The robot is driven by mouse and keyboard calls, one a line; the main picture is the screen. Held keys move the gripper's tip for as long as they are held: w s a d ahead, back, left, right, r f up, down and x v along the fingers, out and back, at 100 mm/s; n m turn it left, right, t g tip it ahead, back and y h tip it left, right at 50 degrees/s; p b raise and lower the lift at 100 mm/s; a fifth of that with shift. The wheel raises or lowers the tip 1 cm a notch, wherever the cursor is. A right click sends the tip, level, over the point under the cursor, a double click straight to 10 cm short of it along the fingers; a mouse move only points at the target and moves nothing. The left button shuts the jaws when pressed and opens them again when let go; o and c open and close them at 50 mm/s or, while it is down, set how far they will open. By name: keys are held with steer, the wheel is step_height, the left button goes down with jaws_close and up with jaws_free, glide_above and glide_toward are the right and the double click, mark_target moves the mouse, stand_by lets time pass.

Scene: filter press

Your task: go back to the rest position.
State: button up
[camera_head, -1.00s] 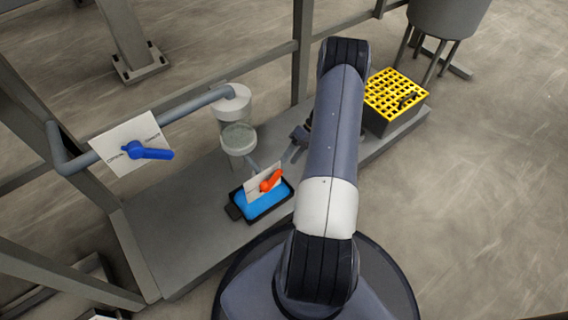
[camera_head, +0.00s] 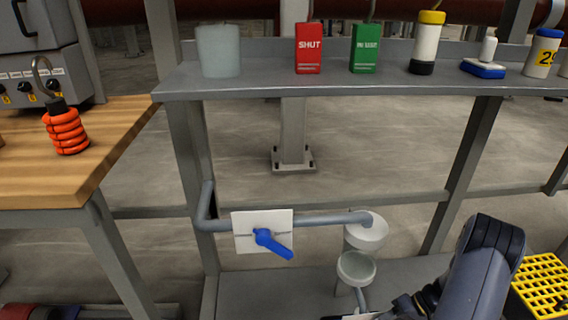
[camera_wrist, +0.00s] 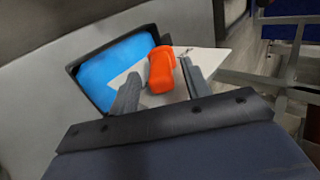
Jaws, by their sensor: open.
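My gripper (camera_wrist: 160,70) is open in the wrist view, its two grey fingers spread. An orange valve handle (camera_wrist: 161,72) shows between the fingers, on a white plate (camera_wrist: 208,61). I cannot tell how deep the handle sits between the fingers. A black tray with a blue inside (camera_wrist: 92,88) lies behind them. In the head view my arm (camera_head: 475,275) reaches in from the lower right, with dark gripper parts at the bottom edge. The orange handle and blue tray are out of that view.
A blue valve handle (camera_head: 271,244) sits on a pipe with a white plate. A clear cup (camera_head: 356,267) stands near my arm, a yellow grid box (camera_head: 542,287) to its right. Above is a shelf (camera_head: 330,87) with tags and bottles; at left is a wooden bench (camera_head: 105,150).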

steer(key=x, duration=0.3)
steer(key=shift+a, duration=0.1)
stand_by(0.4)
